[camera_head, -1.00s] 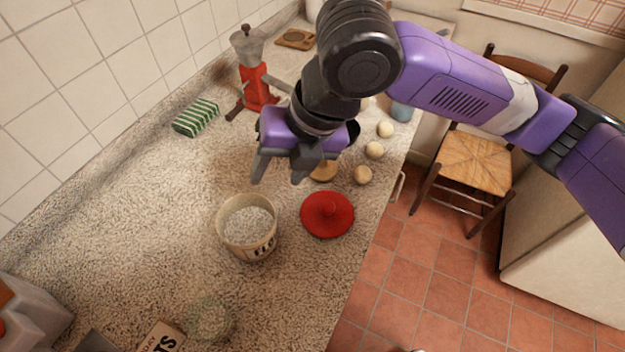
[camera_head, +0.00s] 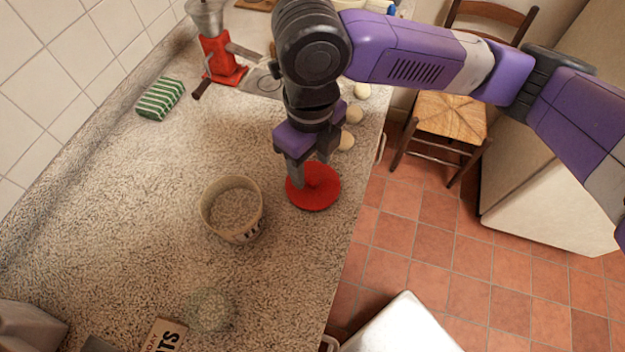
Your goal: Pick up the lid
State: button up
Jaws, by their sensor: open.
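The red lid (camera_head: 318,194) lies on the speckled counter near its right edge, to the right of the open canister. It is a round disc with a raised middle, which my gripper partly hides. My gripper (camera_head: 310,172) points down over the lid's far side, with its fingers apart at or just above the lid's middle. I cannot tell whether the fingers touch the lid. The cream canister (camera_head: 233,209) stands upright without a cover, with dark lettering on its side.
A red grinder (camera_head: 219,60) and a green striped cloth (camera_head: 160,99) are at the back left. Several pale balls (camera_head: 353,114) lie behind the lid by the edge. A glass jar (camera_head: 209,311) and a lettered box (camera_head: 165,337) are at the front. The counter (camera_head: 130,220) is clear at left.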

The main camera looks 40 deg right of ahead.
aim_at(312, 177)
jog(key=shift+s+d+f, duration=0.1)
jog(key=shift+f, duration=1.65)
grip_shut()
jog(key=shift+r, duration=0.15)
